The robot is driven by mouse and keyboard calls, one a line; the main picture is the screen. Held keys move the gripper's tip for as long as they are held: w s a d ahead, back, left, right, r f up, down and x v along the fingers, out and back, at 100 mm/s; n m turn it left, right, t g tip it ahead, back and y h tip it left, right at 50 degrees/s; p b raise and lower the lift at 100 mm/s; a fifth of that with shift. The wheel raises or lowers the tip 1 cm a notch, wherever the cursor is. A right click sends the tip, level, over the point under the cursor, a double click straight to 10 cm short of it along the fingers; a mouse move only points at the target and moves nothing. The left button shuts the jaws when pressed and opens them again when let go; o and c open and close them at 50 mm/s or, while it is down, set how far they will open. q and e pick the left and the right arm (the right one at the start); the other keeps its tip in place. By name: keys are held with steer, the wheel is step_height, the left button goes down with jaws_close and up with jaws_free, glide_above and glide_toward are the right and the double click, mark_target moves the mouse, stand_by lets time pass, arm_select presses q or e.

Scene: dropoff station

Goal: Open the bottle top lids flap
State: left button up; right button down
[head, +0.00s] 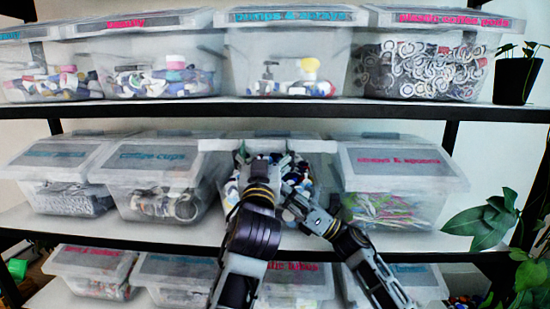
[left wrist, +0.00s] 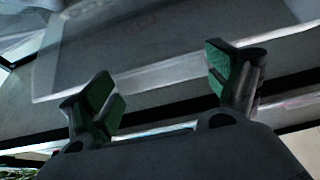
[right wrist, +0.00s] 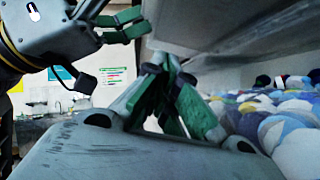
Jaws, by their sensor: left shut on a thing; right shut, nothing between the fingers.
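The bottle tops bin (head: 318,180) stands on the middle shelf, third from the left, filled with blue, white and yellow tops. Its lid flap (head: 285,146) is raised, its pale front edge facing me. In the right wrist view the flap's grey underside (right wrist: 225,25) slants above the bottle tops (right wrist: 285,125).
A coffee cups bin (head: 160,180) stands close on the left and a spoons bin (head: 390,185) close on the right. The upper shelf (head: 200,108) with more bins runs above the flap. Plants (head: 490,220) stand at the right.

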mark_target(269, 144)
steer(key=d, duration=0.1)
steer(key=w+d+r+y, duration=0.1)
steer(key=d, duration=0.1)
steer(key=d+r+t+y, duration=0.1)
steer(key=d, duration=0.1)
steer(key=shift+w, duration=0.25)
steer(key=shift+a+r, duration=0.1)
steer(key=x, duration=0.9)
steer(key=shift+a+r, duration=0.25)
steer(key=shift+r, duration=0.05)
steer(key=shift+w+r, duration=0.1)
